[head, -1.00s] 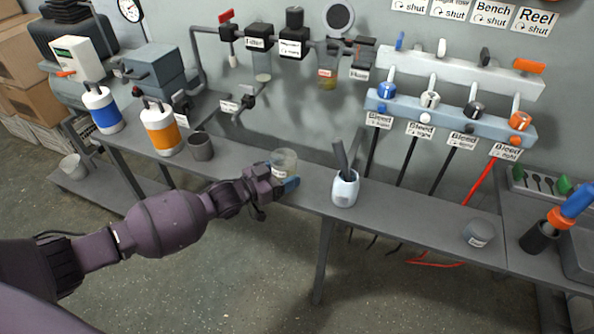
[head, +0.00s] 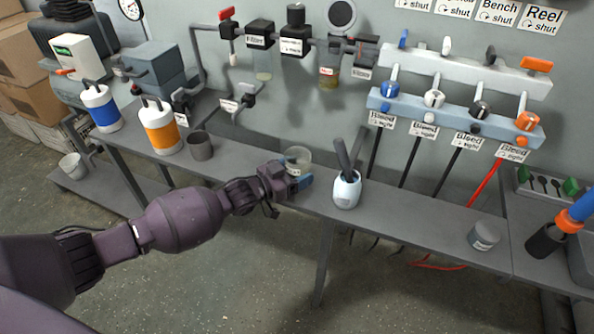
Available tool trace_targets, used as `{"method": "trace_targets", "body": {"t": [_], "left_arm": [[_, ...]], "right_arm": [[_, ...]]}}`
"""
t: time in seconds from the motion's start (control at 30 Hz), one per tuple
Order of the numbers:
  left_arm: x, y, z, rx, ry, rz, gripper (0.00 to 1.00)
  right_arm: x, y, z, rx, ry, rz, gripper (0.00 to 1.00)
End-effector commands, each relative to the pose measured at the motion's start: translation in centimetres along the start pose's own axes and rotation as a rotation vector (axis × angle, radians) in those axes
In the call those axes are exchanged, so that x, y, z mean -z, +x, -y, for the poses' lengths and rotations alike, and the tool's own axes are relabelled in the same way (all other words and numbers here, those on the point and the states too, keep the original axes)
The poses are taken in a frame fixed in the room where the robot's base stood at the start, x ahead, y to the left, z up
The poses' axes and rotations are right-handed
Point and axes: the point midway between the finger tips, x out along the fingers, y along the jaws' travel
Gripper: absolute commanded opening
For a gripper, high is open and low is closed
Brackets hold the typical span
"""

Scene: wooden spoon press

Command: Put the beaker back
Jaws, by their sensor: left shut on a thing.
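The clear glass beaker (head: 298,157) is at the back edge of my left gripper, over the middle of the grey bench (head: 400,222). My left gripper (head: 300,180) is shut on the beaker, with its blue-grey fingertips at the beaker's near side. The beaker looks upright. The gripper hides its lower part, so I cannot tell whether it touches the bench top. My right gripper is not in view.
A white jar with dark handles (head: 347,189) stands close to the right of the beaker. A grey cup (head: 201,146) and an orange-banded canister (head: 161,128) stand to the left. A small lidded tin (head: 483,236) is farther right. The bench between jar and tin is clear.

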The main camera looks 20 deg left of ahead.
Motion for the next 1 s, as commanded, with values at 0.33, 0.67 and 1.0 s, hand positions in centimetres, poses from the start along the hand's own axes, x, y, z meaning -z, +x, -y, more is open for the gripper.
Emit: {"method": "trace_targets", "body": {"t": [0.33,0.67,1.0], "left_arm": [[-0.3,0.0,0.0,0.0,0.0,0.0,0.94],[0.2,-0.5,0.0,0.001,0.0,0.001,0.94],[0.3,-6.3,0.0,0.001,0.002,0.0,0.94]], "right_arm": [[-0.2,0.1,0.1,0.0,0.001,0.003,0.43],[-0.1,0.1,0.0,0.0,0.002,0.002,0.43],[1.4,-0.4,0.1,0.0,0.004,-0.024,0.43]]}}
